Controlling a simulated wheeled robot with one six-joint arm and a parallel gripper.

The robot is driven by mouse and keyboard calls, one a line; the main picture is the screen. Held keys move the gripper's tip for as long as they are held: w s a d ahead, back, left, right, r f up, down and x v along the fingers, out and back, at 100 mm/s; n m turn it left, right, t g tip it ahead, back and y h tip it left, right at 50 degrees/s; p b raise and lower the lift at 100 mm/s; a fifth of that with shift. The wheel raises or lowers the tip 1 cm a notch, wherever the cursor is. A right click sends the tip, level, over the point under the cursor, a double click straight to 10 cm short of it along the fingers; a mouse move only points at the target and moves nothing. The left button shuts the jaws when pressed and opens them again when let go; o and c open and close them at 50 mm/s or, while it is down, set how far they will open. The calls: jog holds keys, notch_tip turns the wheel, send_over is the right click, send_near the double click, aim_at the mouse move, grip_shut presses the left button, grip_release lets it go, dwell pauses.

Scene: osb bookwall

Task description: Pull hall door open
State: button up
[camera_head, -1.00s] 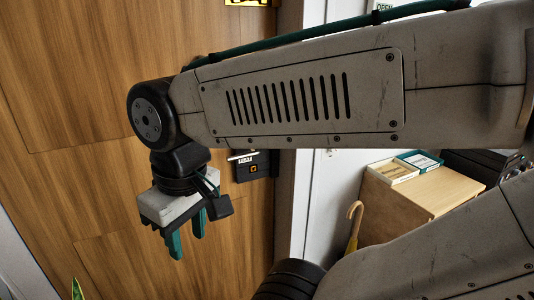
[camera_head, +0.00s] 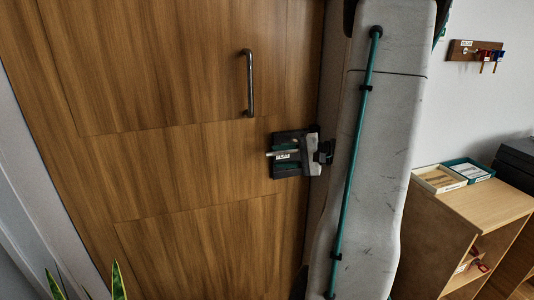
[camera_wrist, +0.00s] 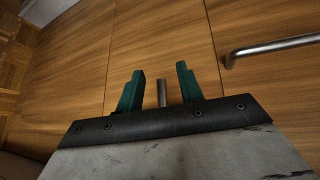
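The wooden hall door (camera_head: 190,170) fills the left and middle of the head view; it looks shut, though its right edge is partly hidden by my arm. A vertical metal pull bar (camera_head: 250,83) is on its upper part and also shows at the right of the wrist view (camera_wrist: 275,47). My gripper (camera_head: 284,157) is at this lever. In the wrist view its teal fingers (camera_wrist: 158,88) are apart, with the lever's metal end (camera_wrist: 162,93) between them and gaps on both sides.
A light wooden cabinet (camera_head: 455,215) with two small trays (camera_head: 455,175) on top stands to the right of the door. A key rack (camera_head: 475,50) hangs on the wall above. Plant leaves (camera_head: 118,281) rise at the bottom left.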

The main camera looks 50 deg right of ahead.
aim_at(281, 154)
jog(key=s+d+f+m+t+h, duration=0.2)
jog(key=d+h, duration=0.1)
jog(key=d, duration=0.3)
jog(key=x, duration=0.7)
jog(key=shift+w+a+r, duration=0.1)
jog(key=shift+r, duration=0.1)
grip_shut()
